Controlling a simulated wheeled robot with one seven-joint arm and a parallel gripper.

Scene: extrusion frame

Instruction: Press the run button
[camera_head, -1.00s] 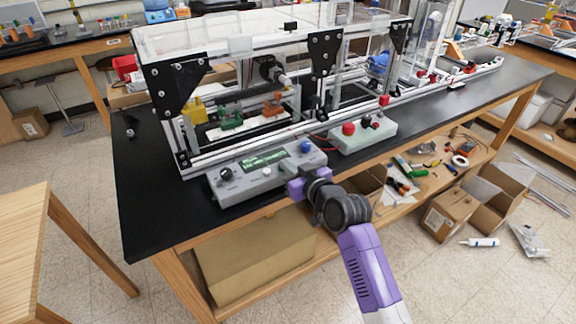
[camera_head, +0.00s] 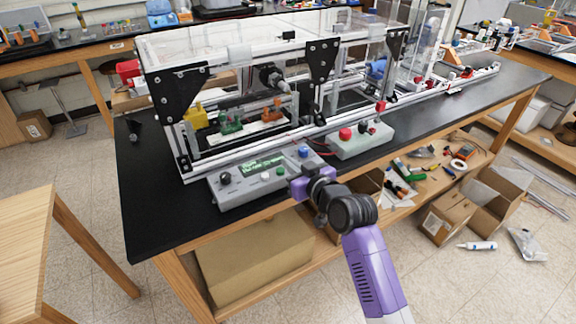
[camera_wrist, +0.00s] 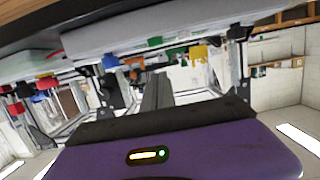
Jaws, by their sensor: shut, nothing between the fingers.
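The grey control box (camera_head: 240,190) sits at the bench's front edge. It has a green display (camera_head: 262,162), a black knob (camera_head: 225,178), a white button (camera_head: 265,177), a green button (camera_head: 281,171) and a blue button (camera_head: 303,152). I cannot read which is the run button. My gripper (camera_head: 296,181) is shut and empty at the box's front right corner, below the blue button in the picture. Its fingertips are hard to make out. In the wrist view the scene is upside down: the shut fingers (camera_wrist: 157,92) point toward the machine, and the box (camera_wrist: 130,30) spans the top.
A second pale box (camera_head: 362,144) with a red button (camera_head: 345,134) stands to the right. The extrusion frame (camera_head: 240,100) with clear panels rises just behind. The black bench top (camera_head: 150,210) is clear at left. A lower shelf holds tools and cardboard boxes.

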